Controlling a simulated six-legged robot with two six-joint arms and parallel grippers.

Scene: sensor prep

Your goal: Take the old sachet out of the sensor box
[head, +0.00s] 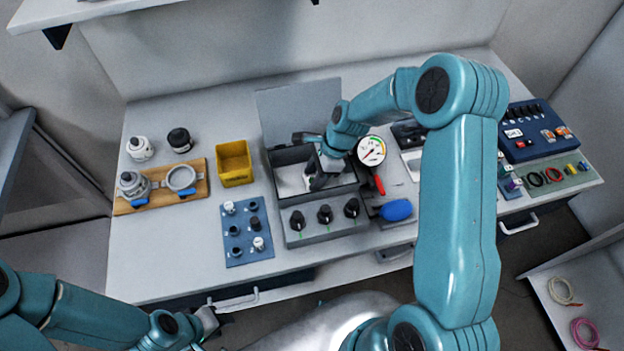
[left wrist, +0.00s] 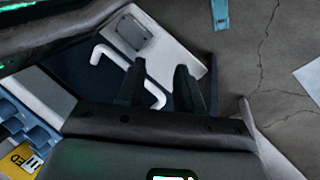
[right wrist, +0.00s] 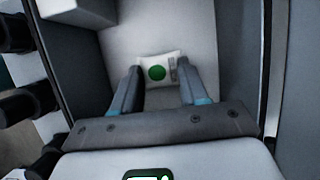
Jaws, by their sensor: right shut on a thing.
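The grey sensor box (head: 289,214) stands open on the bench, its lid (head: 300,110) raised at the back. My right gripper (head: 312,180) reaches down into its open compartment. In the right wrist view the sachet (right wrist: 157,72) is a small white pillow with a green dot, at the fingertips of the right gripper (right wrist: 158,80). The fingers are shut on it, and it is low in the box, near the pale floor. My left gripper (head: 208,322) is in front of the bench, away from the box. In the left wrist view the left gripper (left wrist: 162,72) has its fingers apart with nothing between them.
A yellow bin (head: 235,163) and a blue mat (head: 246,250) with several small caps lie left of the box. A wooden board (head: 160,190) is further left. A round gauge (head: 371,151) and a blue pouch (head: 397,210) are close on the right.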

